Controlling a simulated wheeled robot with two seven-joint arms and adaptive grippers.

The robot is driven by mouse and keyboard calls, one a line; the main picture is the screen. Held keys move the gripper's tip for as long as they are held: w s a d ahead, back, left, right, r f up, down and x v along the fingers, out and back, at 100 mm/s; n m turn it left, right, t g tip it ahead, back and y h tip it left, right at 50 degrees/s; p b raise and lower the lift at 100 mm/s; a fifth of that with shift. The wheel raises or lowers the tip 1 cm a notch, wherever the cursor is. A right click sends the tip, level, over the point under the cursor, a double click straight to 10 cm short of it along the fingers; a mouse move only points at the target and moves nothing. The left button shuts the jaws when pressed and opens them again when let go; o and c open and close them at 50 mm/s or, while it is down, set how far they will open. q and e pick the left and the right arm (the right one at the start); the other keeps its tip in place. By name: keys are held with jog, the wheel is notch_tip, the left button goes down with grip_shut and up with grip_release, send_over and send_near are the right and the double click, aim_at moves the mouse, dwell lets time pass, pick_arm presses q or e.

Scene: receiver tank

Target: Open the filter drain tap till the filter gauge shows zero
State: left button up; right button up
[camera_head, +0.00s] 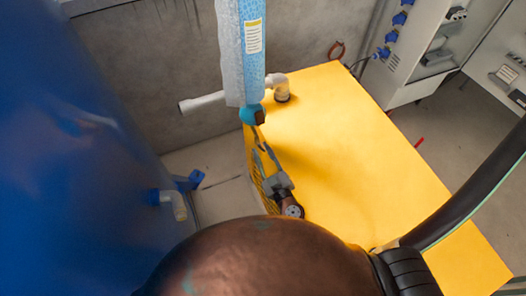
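The filter (241,50) hangs upright at top centre, a blue speckled column in a pale translucent casing with a yellow label. At its lower end is a teal fitting (249,113) with a small dark brown piece, perhaps the drain tap, partly hard to make out. My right gripper (259,146) is just below this piece, its thin grey fingers pointing up towards it. I cannot tell whether it touches it, or how far apart the fingers are. I cannot make out the filter gauge. My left gripper is not in view.
A yellow platform (360,150) fills the middle right. A white pipe (203,102) runs behind the filter to an elbow (281,88). A big blue tank (70,150) with a blue-handled valve (188,182) stands left. An open grey cabinet (425,55) stands at back right.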

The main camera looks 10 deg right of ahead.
jog(key=shift+c, duration=0.2)
grip_shut()
jog(key=shift+n, duration=0.3)
jog(key=shift+a+f+n+b, duration=0.1)
jog(key=shift+n+b, duration=0.05)
jog(key=shift+n, duration=3)
jog(key=shift+f+n+b, duration=0.1)
jog(key=shift+n+b, duration=0.05)
jog(key=shift+n, duration=3)
jog(key=shift+r, duration=0.1)
jog(key=shift+o, duration=0.2)
grip_release()
